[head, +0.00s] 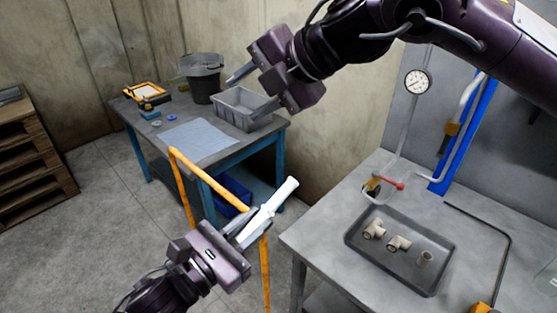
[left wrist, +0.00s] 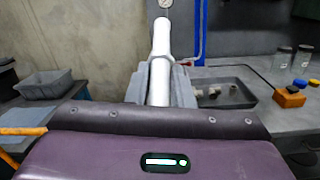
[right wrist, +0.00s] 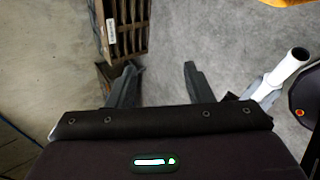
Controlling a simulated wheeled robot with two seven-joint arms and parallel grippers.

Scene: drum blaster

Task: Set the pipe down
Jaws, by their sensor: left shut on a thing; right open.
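A white pipe (head: 285,193) is held in my left gripper (head: 250,229), tilted up to the right, in the air over the gap between the blue table and the grey bench. In the left wrist view the pipe (left wrist: 160,62) stands up between the two shut fingers (left wrist: 160,84), with a wider collar near its upper end. The right wrist view shows the pipe's open end (right wrist: 298,56) at the right. My right gripper (head: 245,96) is open and empty, high in front of the blue table; its spread fingers (right wrist: 158,80) have only floor and a pallet stack behind them.
The blue table (head: 147,119) carries a pale blue sheet (head: 198,139), grey bin (head: 232,119) and dark bucket (head: 203,88). An orange rail (head: 225,184) runs beside it. The grey bench (head: 322,237) holds a dark tray (head: 398,279) with several fittings; a red-handled valve (head: 389,183) stands behind.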

